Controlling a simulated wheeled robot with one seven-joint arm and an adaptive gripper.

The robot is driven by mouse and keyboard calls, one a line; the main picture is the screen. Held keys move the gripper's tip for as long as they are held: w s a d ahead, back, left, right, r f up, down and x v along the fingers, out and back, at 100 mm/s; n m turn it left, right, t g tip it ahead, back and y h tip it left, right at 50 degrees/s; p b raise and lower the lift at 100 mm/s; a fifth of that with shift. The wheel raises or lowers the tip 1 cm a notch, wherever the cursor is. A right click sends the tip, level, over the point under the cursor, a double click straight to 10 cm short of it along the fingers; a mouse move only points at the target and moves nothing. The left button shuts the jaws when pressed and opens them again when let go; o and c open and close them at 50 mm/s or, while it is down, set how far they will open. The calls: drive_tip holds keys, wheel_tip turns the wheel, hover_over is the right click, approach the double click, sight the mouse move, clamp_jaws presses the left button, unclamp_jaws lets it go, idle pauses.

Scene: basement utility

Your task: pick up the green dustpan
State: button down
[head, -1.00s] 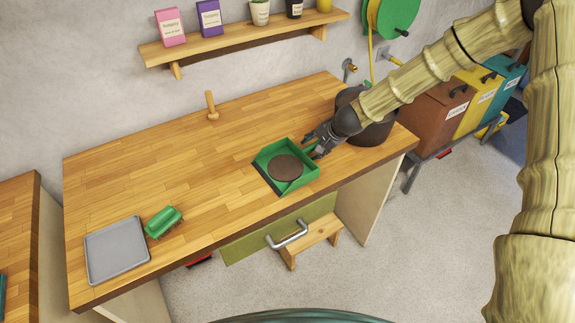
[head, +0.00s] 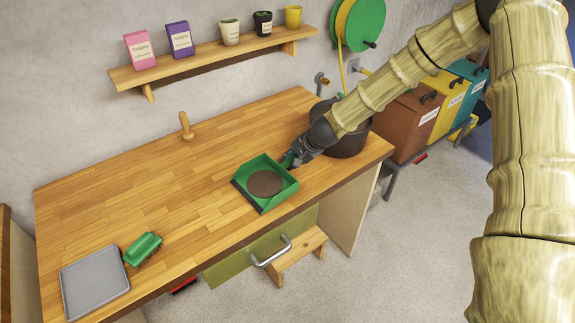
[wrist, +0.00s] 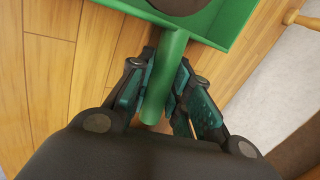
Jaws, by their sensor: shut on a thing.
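The green dustpan (head: 284,199) rests on the wooden workbench, with a round brown patch of soil-like stuff (head: 265,184) in its pan. My gripper (head: 292,160) is at the dustpan's back right side, where the handle is. In the wrist view the green handle (wrist: 167,75) runs between the two fingers of my gripper (wrist: 165,95), and they are shut on it. The dustpan's pan (wrist: 232,22) shows at the top of that view. I cannot see any gap between the pan and the bench.
A dark round pot (head: 350,143) stands close behind my gripper. A green brush (head: 143,248) and a grey tray (head: 95,283) lie at the bench's left end. A wooden peg-like thing (head: 186,128) stands near the back edge.

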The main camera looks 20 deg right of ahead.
drive_tip(key=shift+r+b, duration=0.65)
drive_tip(key=shift+r, duration=0.9)
drive_tip(key=s+a+b, duration=0.1)
drive_tip(key=s, duration=0.4)
drive_tip(key=s+a+r+b, duration=0.1)
drive_tip(key=s+a+b, duration=0.1)
drive_tip(key=s, duration=0.3)
drive_tip(key=s+a+b, duration=0.1)
drive_tip(key=s+b, duration=0.1)
drive_tip(key=s, duration=0.3)
drive_tip(key=shift+s+a+r, duration=0.2)
drive_tip(key=shift+r, duration=0.05)
idle(0.9)
